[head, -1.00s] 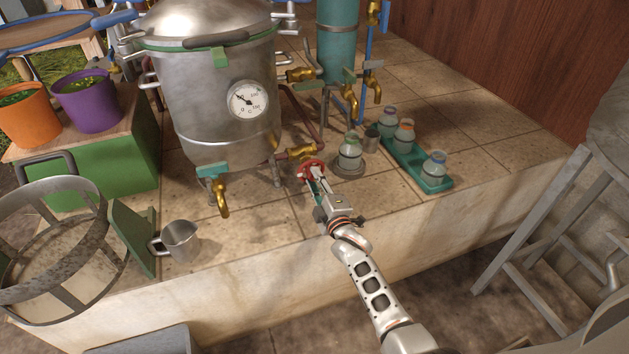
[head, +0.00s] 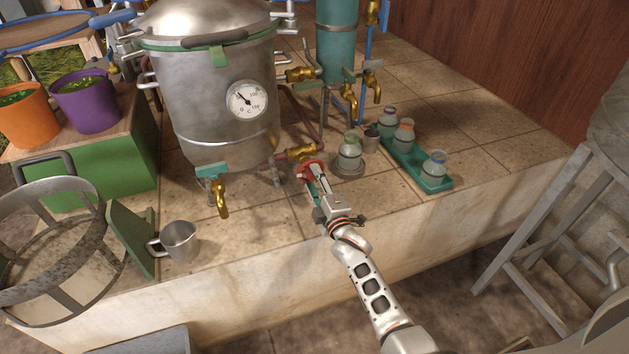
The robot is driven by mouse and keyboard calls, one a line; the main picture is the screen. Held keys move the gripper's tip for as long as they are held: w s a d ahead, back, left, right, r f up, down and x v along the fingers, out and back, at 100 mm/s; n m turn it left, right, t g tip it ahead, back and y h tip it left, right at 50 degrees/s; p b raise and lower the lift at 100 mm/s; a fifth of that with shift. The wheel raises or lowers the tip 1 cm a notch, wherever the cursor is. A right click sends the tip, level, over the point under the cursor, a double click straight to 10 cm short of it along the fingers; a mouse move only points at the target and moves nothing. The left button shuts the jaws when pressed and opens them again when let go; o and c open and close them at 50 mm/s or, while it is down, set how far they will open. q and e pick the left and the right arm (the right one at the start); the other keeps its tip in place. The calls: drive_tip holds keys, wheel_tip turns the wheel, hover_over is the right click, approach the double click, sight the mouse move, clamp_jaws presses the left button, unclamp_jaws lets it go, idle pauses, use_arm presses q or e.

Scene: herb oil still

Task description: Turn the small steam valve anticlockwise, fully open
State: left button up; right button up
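The small steam valve has a red handwheel (head: 309,167) on a brass body (head: 301,153), low at the right of the steel still (head: 212,85). My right gripper (head: 315,176) reaches up to the wheel from the front. Its fingers are at the wheel's near side and seem to touch it. The fingertips overlap the wheel and are too small to tell whether they are open or closed on it. My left gripper does not show.
A glass jar (head: 349,153) stands just right of the valve. A green tray (head: 405,166) with several bottles is farther right. A brass tap (head: 221,195) and a metal mug (head: 180,241) are to the left. The tiled ledge in front of the valve is mostly clear.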

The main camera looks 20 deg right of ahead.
drive_tip(key=s, duration=1.2)
drive_tip(key=shift+d, duration=0.2)
idle(1.0)
